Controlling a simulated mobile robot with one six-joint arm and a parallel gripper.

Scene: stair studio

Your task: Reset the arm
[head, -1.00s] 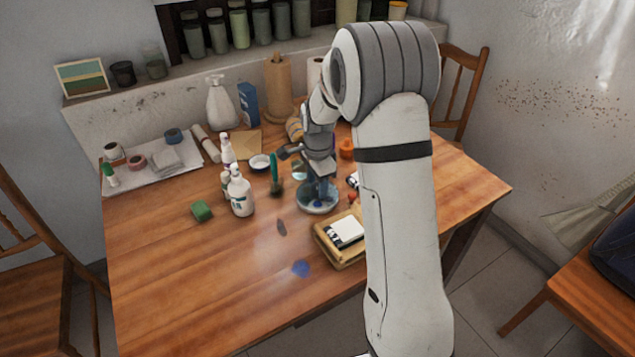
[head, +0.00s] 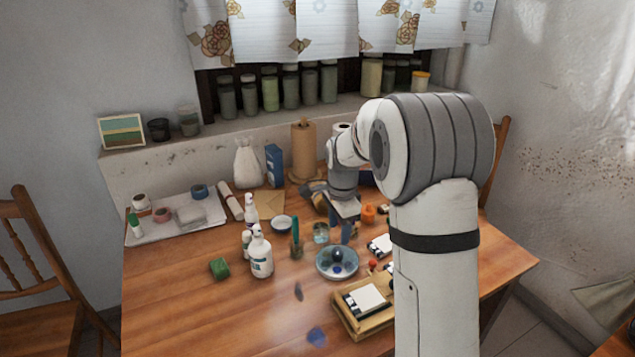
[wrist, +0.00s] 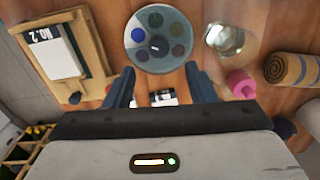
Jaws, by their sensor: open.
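My gripper (head: 341,230) hangs over the back right part of the wooden table (head: 200,295), behind a round paint palette (head: 323,268). Its fingers are apart in the wrist view (wrist: 160,80), with nothing held between them. The palette, with several coloured wells, also shows in the wrist view (wrist: 140,53), just beyond the fingertips and apart from them. A small black-and-white item shows low between the fingers.
A wooden tray (head: 350,323) with a white-labelled block is at front right. A paper roll (head: 304,150) is behind. The front left of the table is clear.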

